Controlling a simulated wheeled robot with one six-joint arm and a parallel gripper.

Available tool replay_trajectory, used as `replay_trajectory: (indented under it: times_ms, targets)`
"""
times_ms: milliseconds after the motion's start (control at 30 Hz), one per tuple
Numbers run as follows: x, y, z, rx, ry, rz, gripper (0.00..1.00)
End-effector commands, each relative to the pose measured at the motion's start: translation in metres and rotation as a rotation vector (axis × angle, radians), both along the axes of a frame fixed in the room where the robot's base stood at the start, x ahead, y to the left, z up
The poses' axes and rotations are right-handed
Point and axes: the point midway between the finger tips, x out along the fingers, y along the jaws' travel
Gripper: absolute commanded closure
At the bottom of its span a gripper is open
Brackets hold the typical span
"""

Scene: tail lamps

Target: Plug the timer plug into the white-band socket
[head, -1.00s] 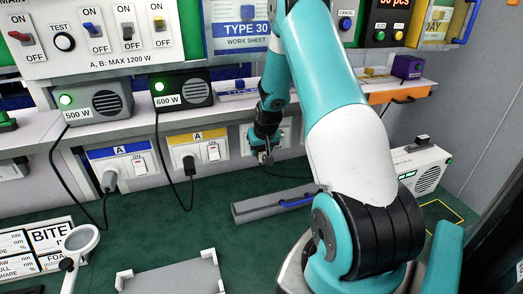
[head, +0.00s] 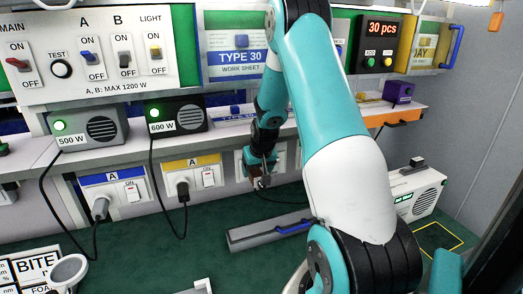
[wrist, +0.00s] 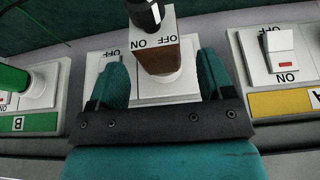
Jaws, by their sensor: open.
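The timer plug (wrist: 158,60) is a brown block with a white face marked ON and OFF and a black knob-like piece on it. In the wrist view it stands over the round outlet of the middle socket (wrist: 128,88), apparently seated; its pins are hidden. That socket's band is hidden behind my gripper; it lies between the green B and yellow A sockets. My gripper (wrist: 160,82) is open, one teal finger on each side of the plug with gaps. In the head view the gripper (head: 259,172) is at the socket wall, with the small plug (head: 262,183) at its tip.
The yellow A socket (head: 190,180) and blue A socket (head: 115,192) hold plugs on the left. The green B socket (wrist: 35,95) also holds something green. A dark cable runs right from the plug.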

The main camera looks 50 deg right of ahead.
Motion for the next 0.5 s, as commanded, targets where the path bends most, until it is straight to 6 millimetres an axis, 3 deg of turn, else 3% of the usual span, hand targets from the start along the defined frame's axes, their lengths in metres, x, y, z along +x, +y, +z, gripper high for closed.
replay_trajectory:
  times_ms: [300,500]
  targets:
    - [-0.025,0.015,0.071,-0.005,-0.007,0.000,0.26]
    - [-0.039,0.023,0.109,-0.004,-0.005,-0.001,0.26]
